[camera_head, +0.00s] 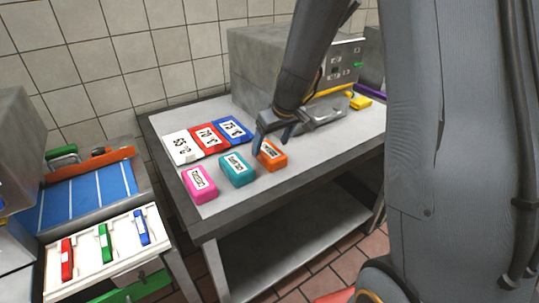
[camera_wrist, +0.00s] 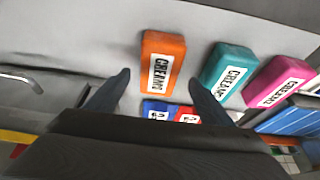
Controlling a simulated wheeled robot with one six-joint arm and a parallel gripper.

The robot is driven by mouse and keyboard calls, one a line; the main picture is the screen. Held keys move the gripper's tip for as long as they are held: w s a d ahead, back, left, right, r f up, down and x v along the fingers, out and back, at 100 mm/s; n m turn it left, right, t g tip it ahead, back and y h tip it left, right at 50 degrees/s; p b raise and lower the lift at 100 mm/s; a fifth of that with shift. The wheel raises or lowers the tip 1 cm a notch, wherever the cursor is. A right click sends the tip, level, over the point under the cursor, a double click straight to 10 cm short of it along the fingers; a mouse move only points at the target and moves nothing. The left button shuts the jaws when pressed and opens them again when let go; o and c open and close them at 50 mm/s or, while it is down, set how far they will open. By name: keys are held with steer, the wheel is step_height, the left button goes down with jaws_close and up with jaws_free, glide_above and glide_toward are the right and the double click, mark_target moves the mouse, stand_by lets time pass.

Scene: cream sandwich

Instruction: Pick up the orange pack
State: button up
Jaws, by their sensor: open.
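The orange pack (camera_head: 271,154) lies on the grey table in the head view, at the right end of a row of packs. My gripper (camera_head: 272,143) is open and empty above it, with fingers pointing down. In the wrist view the orange pack (camera_wrist: 162,62) shows its white label and lies ahead of my open gripper (camera_wrist: 160,82), roughly centred between the fingertips. The fingers look apart from the pack; how high they are above it is hard to tell.
A teal pack (camera_head: 237,169) sits just left of the orange one, then a pink pack (camera_head: 200,184). White, red and blue temperature cards (camera_head: 208,138) lie behind. A grey machine (camera_head: 262,68) stands at the back.

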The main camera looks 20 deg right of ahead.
mark_target(269, 150)
steer(key=x, duration=0.4)
steer(key=shift+w+f, duration=0.15)
steer(key=shift+f, duration=0.25)
steer(key=shift+d, duration=0.1)
steer(key=c, duration=1.2)
steer(key=shift+r, duration=0.1)
